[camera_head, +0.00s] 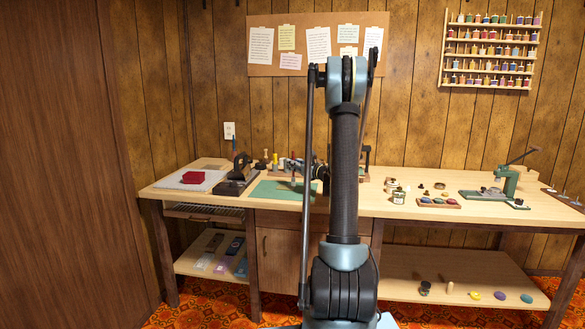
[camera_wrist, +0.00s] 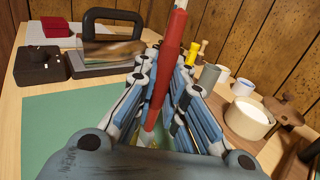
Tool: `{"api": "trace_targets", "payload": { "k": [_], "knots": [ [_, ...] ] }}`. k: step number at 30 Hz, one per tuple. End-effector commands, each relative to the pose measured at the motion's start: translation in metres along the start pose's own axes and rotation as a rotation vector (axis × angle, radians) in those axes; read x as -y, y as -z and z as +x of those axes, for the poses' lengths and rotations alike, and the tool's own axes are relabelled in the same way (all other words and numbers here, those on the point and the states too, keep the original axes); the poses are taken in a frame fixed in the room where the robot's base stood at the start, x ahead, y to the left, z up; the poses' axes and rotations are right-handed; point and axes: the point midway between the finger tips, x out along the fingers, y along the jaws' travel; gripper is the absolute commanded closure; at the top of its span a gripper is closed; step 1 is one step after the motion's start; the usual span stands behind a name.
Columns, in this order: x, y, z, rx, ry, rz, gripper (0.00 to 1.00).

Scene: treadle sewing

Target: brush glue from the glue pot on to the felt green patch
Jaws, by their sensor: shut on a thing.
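My gripper (camera_wrist: 165,110) is shut on a red-handled brush (camera_wrist: 168,65), which stands steeply between the fingers over the green mat (camera_wrist: 60,125). The brush's lower end is mostly hidden by the fingers. A pale round pot with a whitish top (camera_wrist: 247,119), which looks like the glue pot, stands on a wooden board to the right of the fingers, apart from them. I cannot make out the felt green patch; a little yellow-green shows between the fingers. In the head view the green mat (camera_head: 272,190) lies left of my arm, which hides much of this area.
Cups and a yellow peg (camera_wrist: 193,53) stand close to the fingers' right. Jars (camera_head: 398,196) and a green press (camera_head: 505,185) stand farther right on the bench.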

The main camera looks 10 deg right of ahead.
Motion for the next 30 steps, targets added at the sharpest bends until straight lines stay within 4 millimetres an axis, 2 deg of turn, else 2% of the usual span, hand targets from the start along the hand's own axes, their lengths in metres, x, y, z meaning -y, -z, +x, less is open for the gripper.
{"api": "trace_targets", "payload": {
  "k": [30],
  "knots": [
    [0.0015, 0.0061, -0.0009, 0.000, 0.002, 0.000, 1.00]
  ]
}}
